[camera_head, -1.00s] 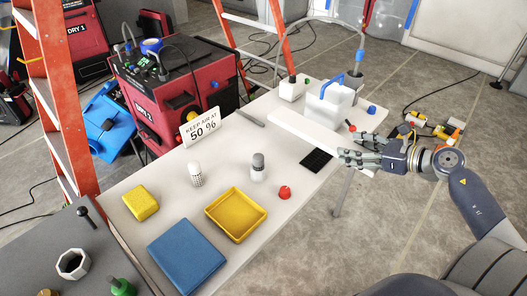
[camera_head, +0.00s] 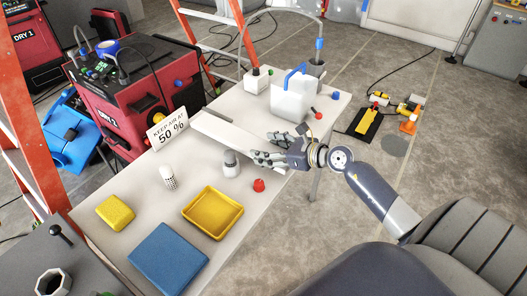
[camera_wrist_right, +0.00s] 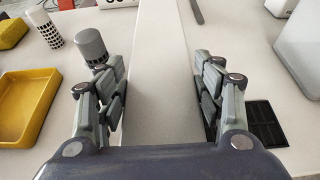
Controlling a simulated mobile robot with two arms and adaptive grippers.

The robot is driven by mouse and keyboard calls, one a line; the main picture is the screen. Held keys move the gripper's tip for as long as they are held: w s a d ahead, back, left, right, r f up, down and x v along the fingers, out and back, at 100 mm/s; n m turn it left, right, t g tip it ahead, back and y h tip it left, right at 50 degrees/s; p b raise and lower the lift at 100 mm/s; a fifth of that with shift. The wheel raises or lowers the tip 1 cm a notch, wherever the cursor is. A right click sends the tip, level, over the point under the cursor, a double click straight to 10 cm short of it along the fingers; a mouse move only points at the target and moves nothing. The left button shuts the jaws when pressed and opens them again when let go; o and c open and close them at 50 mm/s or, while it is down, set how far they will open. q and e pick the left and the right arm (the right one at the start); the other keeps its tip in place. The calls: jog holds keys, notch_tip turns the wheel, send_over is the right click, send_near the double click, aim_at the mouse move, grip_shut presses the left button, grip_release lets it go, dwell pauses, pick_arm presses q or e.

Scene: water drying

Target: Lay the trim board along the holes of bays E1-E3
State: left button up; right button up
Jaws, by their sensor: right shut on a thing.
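The trim board is a long, plain white board (camera_head: 226,132) above the white table in the head view. Its far end is beside the "KEEP AIR AT 50 %" sign. My right gripper (camera_head: 271,148) is shut on the board, with fingers along both of its long sides. In the right wrist view the board (camera_wrist_right: 160,75) runs straight away between the fingers (camera_wrist_right: 160,98). Whether its underside touches the table is unclear. I see no bay labels E1-E3 and cannot pick out their holes. My left gripper is out of view.
The sign (camera_head: 167,130) stands near the board's far end. A white jug (camera_head: 291,100) stands behind. A black slotted plate (camera_wrist_right: 267,124) lies right of the gripper.

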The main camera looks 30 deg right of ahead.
jog(key=shift+w+a+f, duration=0.1)
jog(key=shift+w+a, duration=0.25)
jog(key=shift+a, duration=0.25)
notch_tip(320, 180, down, 3)
jog(key=shift+f, duration=0.2)
jog(key=o, duration=1)
jog(key=shift+c, duration=0.2)
jog(key=shift+s, duration=0.1)
jog(key=shift+s+d, duration=0.1)
